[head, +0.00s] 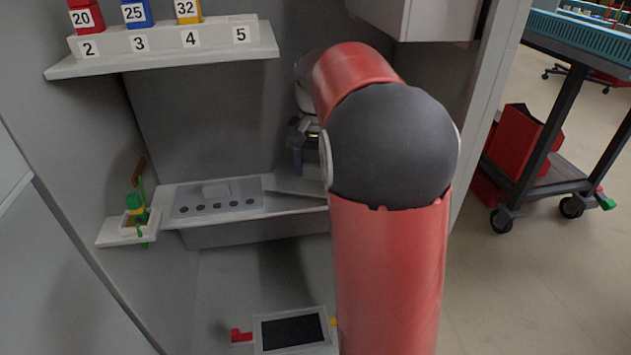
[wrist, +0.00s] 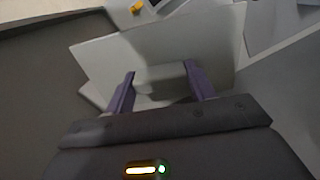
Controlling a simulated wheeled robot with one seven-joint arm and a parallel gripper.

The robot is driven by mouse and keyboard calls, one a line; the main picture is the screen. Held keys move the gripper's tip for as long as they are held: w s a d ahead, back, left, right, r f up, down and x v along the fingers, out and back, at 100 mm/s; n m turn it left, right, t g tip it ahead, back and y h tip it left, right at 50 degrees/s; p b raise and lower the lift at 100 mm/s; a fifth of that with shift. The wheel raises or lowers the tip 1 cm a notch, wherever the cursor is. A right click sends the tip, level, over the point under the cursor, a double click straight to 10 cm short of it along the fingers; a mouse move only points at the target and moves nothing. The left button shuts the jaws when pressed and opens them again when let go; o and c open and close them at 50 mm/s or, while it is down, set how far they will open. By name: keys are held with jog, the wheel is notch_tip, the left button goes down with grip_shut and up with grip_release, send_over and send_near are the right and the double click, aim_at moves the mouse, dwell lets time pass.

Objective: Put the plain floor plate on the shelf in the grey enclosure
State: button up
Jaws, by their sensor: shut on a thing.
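The plain floor plate is a flat grey plate with a raised block handle. In the wrist view the plate (wrist: 215,45) fills the upper middle, and its block sits between my gripper's purple fingers (wrist: 160,84). My gripper is shut on that block. In the head view the plate (head: 292,184) shows at the right end of the grey shelf (head: 170,193), tilted and partly hidden by my arm. My gripper (head: 298,165) is above it. I cannot tell whether the plate touches the shelf. The grey enclosure (head: 200,110) surrounds it.
A plate with a row of holes (head: 216,196) lies on the shelf just left. A small side ledge (head: 122,230) carries a green and orange item (head: 137,210). A numbered rack (head: 165,38) is above. A dark-topped tray (head: 292,331) lies below. A trolley (head: 560,130) stands outside right.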

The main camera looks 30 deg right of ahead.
aim_at(316, 180)
jog(key=shift+w+f+b, duration=0.2)
jog(key=shift+f+b, duration=0.25)
jog(key=shift+f, duration=1.5)
jog(key=shift+f, duration=0.1)
jog(key=o, duration=0.9)
jog(key=shift+f, duration=0.1)
jog(key=shift+o, duration=0.2)
